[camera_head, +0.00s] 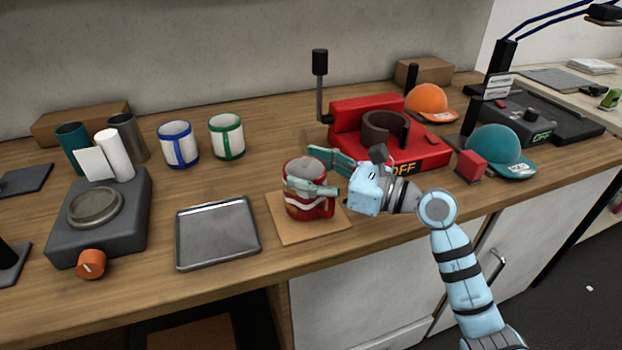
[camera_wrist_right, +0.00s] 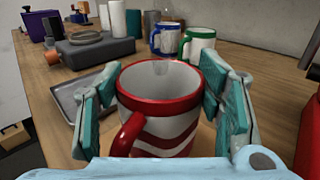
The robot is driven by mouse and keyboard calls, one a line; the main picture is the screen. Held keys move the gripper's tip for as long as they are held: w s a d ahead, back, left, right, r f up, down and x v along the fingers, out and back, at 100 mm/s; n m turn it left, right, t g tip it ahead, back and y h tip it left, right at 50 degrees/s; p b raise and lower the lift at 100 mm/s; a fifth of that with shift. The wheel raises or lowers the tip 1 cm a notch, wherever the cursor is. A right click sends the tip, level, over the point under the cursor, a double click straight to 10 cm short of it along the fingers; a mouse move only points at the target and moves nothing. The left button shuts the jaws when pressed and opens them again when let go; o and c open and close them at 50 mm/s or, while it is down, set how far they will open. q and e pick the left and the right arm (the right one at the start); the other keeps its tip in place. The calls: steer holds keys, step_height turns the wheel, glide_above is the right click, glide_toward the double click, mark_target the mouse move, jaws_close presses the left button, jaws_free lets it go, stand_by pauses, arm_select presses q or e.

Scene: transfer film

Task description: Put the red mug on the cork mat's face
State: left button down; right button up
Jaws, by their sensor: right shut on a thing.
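The red mug (camera_head: 306,200), with white wavy bands, is upright over the cork mat (camera_head: 275,232), a square brown sheet on the counter. I cannot tell whether its base touches the mat. My right gripper (camera_head: 325,172) is shut on the mug from the right, a finger on each side of its body. In the right wrist view the mug (camera_wrist_right: 160,110) sits between the teal finger pads, and its red handle (camera_wrist_right: 127,133) points toward the camera. My left gripper is not in view.
A grey metal tray (camera_head: 217,237) lies just left of the mat. A blue-trimmed mug (camera_head: 178,146) and a green-trimmed mug (camera_head: 227,137) stand behind. A red press (camera_head: 350,115) stands behind right, a grey heater with an orange knob (camera_head: 91,263) at left.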

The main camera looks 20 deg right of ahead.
steer(key=shift+f, duration=0.35)
steer(key=o, duration=1.6)
steer(key=shift+c, duration=0.2)
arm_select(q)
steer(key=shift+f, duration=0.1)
arm_select(e)
steer(key=o, duration=0.4)
steer(key=shift+c, duration=0.2)
steer(key=shift+r, duration=0.1)
